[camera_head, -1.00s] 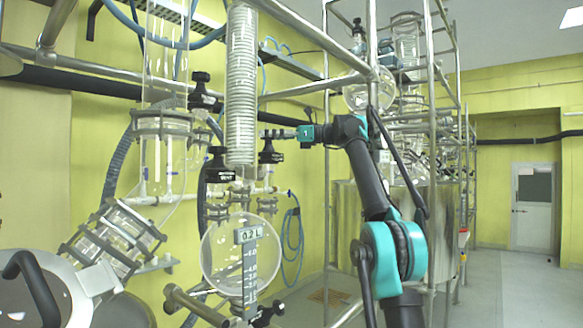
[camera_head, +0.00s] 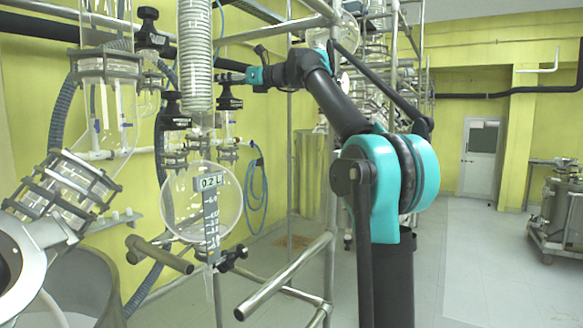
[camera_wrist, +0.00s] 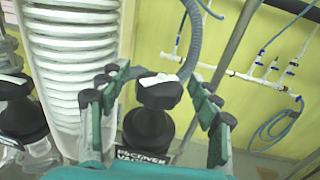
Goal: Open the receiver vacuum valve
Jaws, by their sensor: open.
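The receiver vacuum valve has a black knob (camera_wrist: 160,92) with a white mark on top and a label whose partly legible text includes "VACUUM". Whether the fingers touch the knob is hidden there.
A coiled glass condenser (camera_head: 195,60) stands close left of my gripper. Another black valve knob (camera_head: 172,105) is farther left. A round glass receiver (camera_head: 180,205) hangs below. Steel frame tubes (camera_head: 280,280) cross near my arm.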

